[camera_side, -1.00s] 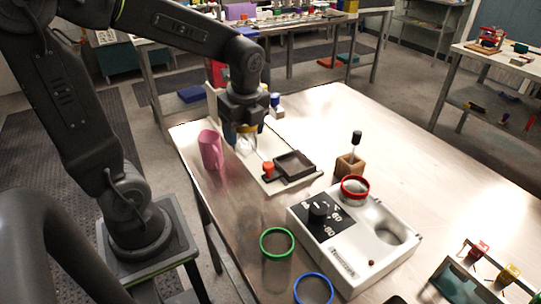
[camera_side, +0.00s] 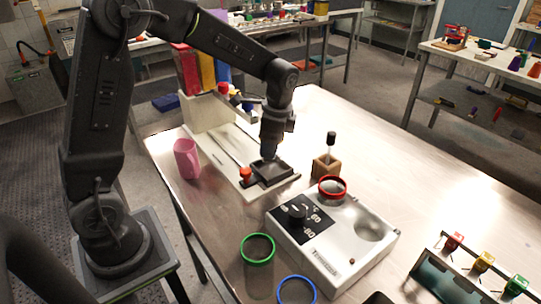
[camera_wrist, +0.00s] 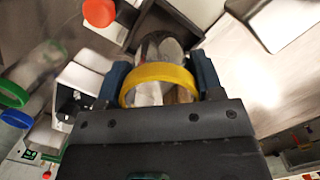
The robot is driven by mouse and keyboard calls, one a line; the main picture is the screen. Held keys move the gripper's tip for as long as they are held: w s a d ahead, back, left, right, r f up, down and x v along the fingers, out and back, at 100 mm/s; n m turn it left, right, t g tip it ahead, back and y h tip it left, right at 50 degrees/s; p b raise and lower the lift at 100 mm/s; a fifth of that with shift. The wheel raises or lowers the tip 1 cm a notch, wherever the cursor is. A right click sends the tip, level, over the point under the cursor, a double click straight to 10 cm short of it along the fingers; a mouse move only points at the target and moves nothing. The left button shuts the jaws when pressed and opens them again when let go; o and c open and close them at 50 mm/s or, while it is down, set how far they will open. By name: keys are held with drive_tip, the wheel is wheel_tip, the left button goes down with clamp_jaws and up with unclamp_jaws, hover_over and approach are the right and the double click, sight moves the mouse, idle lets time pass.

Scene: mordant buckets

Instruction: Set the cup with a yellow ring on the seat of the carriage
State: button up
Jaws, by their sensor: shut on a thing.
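The cup with a yellow ring (camera_wrist: 160,82) is clear glass and sits between the two fingers of my gripper (camera_wrist: 160,88) in the wrist view. My gripper (camera_side: 270,150) is shut on it. In the side view the gripper points down over the carriage (camera_side: 285,178), a dark square tray-like seat on a pale board. The cup is mostly hidden there by the gripper and the seat. In the wrist view a dark wall of the carriage shows just beyond the cup. I cannot tell whether the cup touches the seat.
An orange knob (camera_side: 246,173) stands by the carriage's left corner. A wooden block (camera_side: 325,166) with an upright tool is to the right. A white box (camera_side: 330,238) holds a red-ringed cup (camera_side: 332,187). Green-ringed (camera_side: 257,250) and blue-ringed (camera_side: 297,290) cups stand in front; a pink jug (camera_side: 187,158) is left.

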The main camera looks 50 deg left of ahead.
drive_tip(key=shift+f, duration=1.9)
drive_tip(key=shift+f, duration=0.1)
drive_tip(key=o, duration=1)
drive_tip(key=shift+c, duration=0.2)
drive_tip(key=s+d+r+n+t, duration=0.1)
drive_tip(key=s+d+r, duration=0.1)
drive_tip(key=r, duration=0.6)
drive_tip(key=s+d+r+n+t, duration=0.1)
drive_tip(key=s+r, duration=0.1)
drive_tip(key=r, duration=0.6)
drive_tip(key=s+d+n+t, duration=0.1)
drive_tip(key=s+n+t, duration=0.1)
drive_tip(key=s, duration=0.5)
drive_tip(key=s+d+n+t+h, duration=0.1)
drive_tip(key=s+d+n+t, duration=0.1)
drive_tip(key=s+n, duration=0.3)
drive_tip(key=s, duration=0.3)
drive_tip(key=shift+d+f+t, duration=0.3)
drive_tip(key=shift+f+t, duration=0.05)
drive_tip(key=shift+t, duration=0.05)
